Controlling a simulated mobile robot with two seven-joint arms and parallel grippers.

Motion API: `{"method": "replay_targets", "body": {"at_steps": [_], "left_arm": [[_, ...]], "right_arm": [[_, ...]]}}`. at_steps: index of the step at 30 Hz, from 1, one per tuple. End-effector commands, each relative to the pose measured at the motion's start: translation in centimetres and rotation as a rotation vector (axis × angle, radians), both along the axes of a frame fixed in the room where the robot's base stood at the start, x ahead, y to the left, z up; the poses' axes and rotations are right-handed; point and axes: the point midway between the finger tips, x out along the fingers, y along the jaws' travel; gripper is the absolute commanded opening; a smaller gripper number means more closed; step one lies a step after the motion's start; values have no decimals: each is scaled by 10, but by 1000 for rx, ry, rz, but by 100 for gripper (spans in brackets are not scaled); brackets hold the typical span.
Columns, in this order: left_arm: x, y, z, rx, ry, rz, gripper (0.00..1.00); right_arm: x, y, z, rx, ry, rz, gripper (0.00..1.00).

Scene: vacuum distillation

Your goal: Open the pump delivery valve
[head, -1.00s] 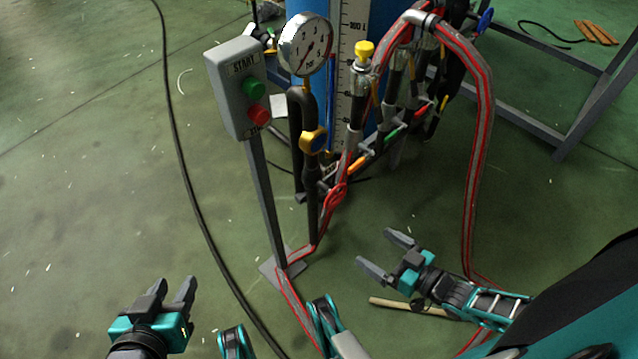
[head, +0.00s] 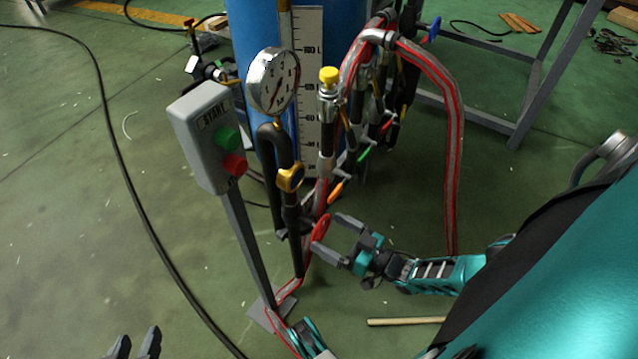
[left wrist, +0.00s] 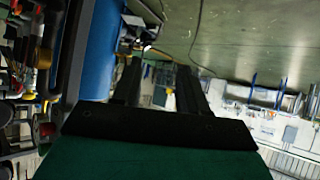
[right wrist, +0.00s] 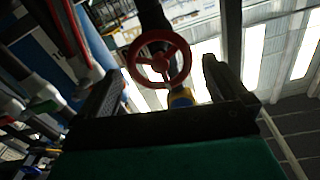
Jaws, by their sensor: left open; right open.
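A red handwheel (head: 319,229) sits low on the dark pipe below the pressure gauge. The right wrist view shows its round rim and spokes (right wrist: 160,63) face on, ahead of and between the fingers. My right gripper (head: 330,235) is open, with its fingertips close beside the wheel. I cannot tell whether they touch it. My left gripper (head: 136,343) is open and empty at the bottom left edge of the head view, far from the wheel. No label on the wheel is readable.
A grey START box (head: 198,130) with green and red buttons stands on a post left of the pipe. The pressure gauge (head: 272,80), a yellow-capped fitting (head: 328,77) and red-striped hoses (head: 452,150) crowd the space above. A black cable (head: 125,175) crosses the open floor at left.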

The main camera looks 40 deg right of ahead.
Motion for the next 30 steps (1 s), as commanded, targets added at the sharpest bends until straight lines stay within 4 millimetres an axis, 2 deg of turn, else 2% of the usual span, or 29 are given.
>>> {"method": "replay_targets", "body": {"at_steps": [3, 7, 19, 30], "left_arm": [[1, 0, -2, -1, -3, -1, 43], [2, -1, -1, -3, -8, -2, 43], [5, -1, 4, -7, -18, 0, 43], [5, -1, 4, -7, -18, 1, 43]], "right_arm": [[19, 9, -1, 2, -2, 1, 100], [32, 13, -1, 0, 0, 0, 100], [38, 16, 0, 0, 1, 0, 100], [38, 16, 0, 0, 1, 0, 65]]}}
